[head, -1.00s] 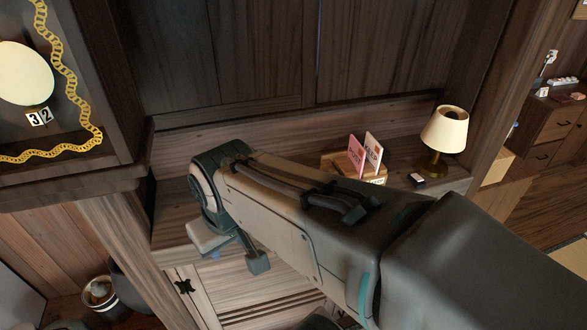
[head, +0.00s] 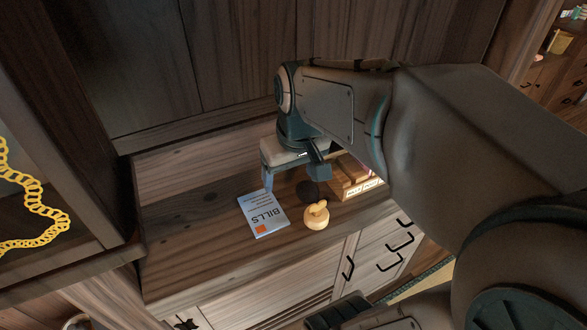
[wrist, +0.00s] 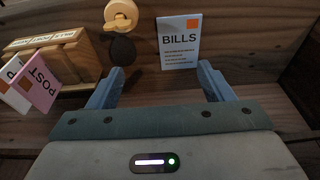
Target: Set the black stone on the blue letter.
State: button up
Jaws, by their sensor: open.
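The blue letter, a pale blue sheet marked BILLS (head: 264,214), lies flat on the wooden cabinet top; it also shows in the wrist view (wrist: 179,48), ahead of the right finger. The black stone (head: 308,193), dark and round, lies to its right; in the wrist view the stone (wrist: 122,51) sits just ahead of the left fingertip. My gripper (head: 291,187) is open and empty, pointing down over the cabinet top behind the letter and stone. Its two blue-grey fingers show in the wrist view (wrist: 160,72). I cannot tell how high they are.
A yellow rounded object (head: 316,216) lies near the stone, towards the front edge. A wooden letter holder (head: 351,178) stands right of the stone; in the wrist view it holds a pink POST card (wrist: 39,87) and a white card. The top left of the letter is clear.

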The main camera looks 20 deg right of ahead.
jog(key=g+b, duration=0.1)
send_over(308, 187)
jog(key=s+a, duration=0.1)
jog(key=s, duration=0.1)
jog(key=f, duration=0.4)
jog(key=w+f, duration=0.1)
jog(key=f, duration=0.5)
jog(key=shift+w+d, duration=0.15)
jog(key=shift+w+d+f+p, duration=0.1)
jog(key=shift+f+p, duration=0.05)
jog(key=shift+f, duration=0.7)
jog(key=shift+w+d+f+p, duration=0.1)
jog(key=shift+w+f+p, duration=0.05)
jog(key=shift+f, duration=0.65)
jog(key=shift+w+d+f+p, duration=0.1)
jog(key=shift+f+p, duration=0.05)
jog(key=shift+f, duration=0.7)
jog(key=c, duration=1.3)
jog(key=shift+r, duration=0.15)
